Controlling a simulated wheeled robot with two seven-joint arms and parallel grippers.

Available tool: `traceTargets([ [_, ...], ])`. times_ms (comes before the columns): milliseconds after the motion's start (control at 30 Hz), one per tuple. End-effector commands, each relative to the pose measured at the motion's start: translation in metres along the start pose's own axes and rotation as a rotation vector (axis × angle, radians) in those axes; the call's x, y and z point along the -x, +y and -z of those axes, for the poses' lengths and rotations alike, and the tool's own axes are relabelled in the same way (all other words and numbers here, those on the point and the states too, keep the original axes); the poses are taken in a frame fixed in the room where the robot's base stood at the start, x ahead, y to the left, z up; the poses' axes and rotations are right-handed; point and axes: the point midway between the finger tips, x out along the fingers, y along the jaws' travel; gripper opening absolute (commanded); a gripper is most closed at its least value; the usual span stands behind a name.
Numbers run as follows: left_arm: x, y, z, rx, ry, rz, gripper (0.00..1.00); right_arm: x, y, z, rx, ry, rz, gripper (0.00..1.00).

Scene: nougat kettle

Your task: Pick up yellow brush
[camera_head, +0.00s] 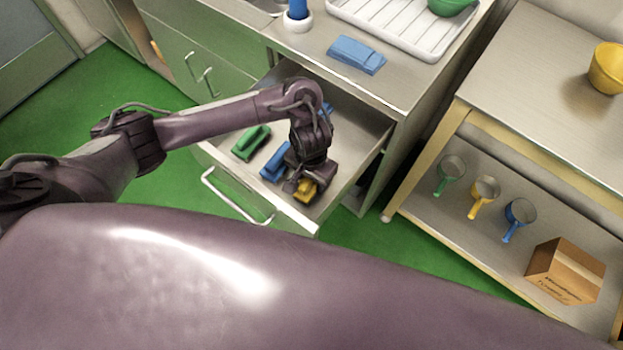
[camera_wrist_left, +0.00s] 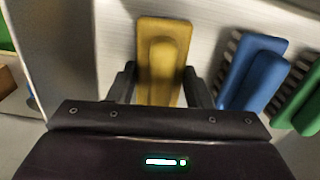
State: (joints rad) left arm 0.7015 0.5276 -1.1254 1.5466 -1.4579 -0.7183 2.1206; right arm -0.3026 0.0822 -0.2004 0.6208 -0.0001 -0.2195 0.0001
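The yellow brush (camera_wrist_left: 163,60) lies in the open drawer. In the left wrist view it sits between the two fingers of my left gripper (camera_wrist_left: 160,88). A gap shows between the brush and each finger, so the gripper looks open around it. In the head view my left gripper (camera_head: 306,180) is over the drawer's near right part and hides much of the yellow brush (camera_head: 305,191). My right gripper is not in view.
A blue brush (camera_head: 275,161) and a green brush (camera_head: 250,142) lie left of the yellow one in the drawer (camera_head: 347,135); another blue item is partly hidden behind my arm. The drawer's right wall (camera_wrist_left: 50,50) is close to my gripper.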

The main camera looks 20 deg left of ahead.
Motion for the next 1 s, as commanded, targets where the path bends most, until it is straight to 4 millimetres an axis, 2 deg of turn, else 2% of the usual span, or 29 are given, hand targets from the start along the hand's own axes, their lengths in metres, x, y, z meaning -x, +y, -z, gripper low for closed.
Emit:
traceTargets([
  [33,0.0,0.0,0.0,0.0,0.0,0.0,0.28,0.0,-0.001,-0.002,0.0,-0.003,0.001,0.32],
  [100,0.0,0.0,0.0,0.0,0.001,0.0,0.2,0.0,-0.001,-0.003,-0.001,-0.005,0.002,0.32],
  [367,0.003,0.0,0.0,0.0,0.001,0.0,0.2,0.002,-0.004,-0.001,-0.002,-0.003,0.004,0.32],
  [567,0.021,-0.001,0.001,-0.001,0.003,0.001,0.2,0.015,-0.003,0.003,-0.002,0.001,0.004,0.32],
  [667,0.039,-0.001,0.001,-0.002,0.003,0.002,0.2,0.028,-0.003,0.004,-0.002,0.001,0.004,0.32],
  [900,0.111,-0.001,0.003,-0.005,0.008,0.003,0.2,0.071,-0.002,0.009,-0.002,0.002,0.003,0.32],
  [1000,0.138,-0.001,0.003,-0.004,0.008,0.003,0.2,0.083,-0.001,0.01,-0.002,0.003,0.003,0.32],
])
